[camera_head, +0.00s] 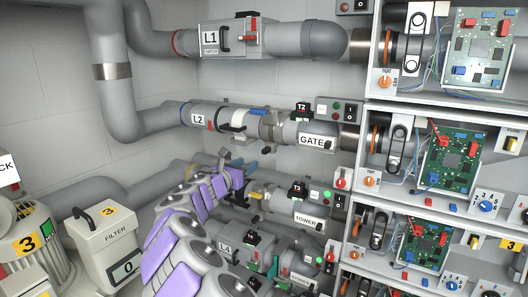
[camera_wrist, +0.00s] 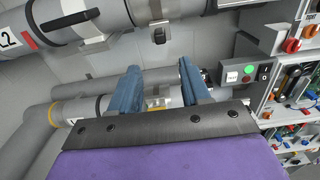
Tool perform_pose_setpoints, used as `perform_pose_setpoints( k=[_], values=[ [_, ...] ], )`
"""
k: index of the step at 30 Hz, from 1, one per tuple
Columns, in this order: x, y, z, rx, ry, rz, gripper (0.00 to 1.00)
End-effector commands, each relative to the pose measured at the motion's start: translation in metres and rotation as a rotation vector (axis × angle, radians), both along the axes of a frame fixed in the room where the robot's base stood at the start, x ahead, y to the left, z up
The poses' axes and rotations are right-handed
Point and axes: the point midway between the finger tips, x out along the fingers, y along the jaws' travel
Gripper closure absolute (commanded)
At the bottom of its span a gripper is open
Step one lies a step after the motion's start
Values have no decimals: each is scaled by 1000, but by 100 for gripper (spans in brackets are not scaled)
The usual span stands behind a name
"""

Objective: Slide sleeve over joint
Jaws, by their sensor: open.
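My gripper (camera_head: 238,162) is at the end of my purple-padded arm, between the L2 pipe and the pipe below it. In the wrist view its two blue fingers (camera_wrist: 162,85) are apart, with no object held between them. The L2 pipe (camera_head: 201,117) has a grey sleeve-like section with a black handle (camera_head: 232,128) and a joint (camera_head: 267,125) to its right. The lower pipe (camera_wrist: 75,110) passes behind the fingers, with a yellow part (camera_wrist: 158,103) showing between them. My arm hides much of that lower pipe in the head view. Which section is the sleeve is unclear.
The L1 pipe (camera_head: 232,37) runs above and the L4 pipe (camera_head: 232,248) below. The GATE (camera_head: 312,141) and TOWER (camera_head: 306,221) sections lie right. Shelves with circuit boards (camera_head: 453,157) stand at right. A FILTER box (camera_head: 108,240) stands left.

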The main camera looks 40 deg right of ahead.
Motion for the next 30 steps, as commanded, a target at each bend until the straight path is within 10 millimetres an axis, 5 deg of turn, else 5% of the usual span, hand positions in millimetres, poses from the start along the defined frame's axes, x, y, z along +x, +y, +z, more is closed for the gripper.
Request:
perform_pose_setpoints(
  k=[18,30],
  values=[
    [36,-92,1,3,-4,-4,53],
    [46,-114,1,0,-2,-1,53]
  ],
)
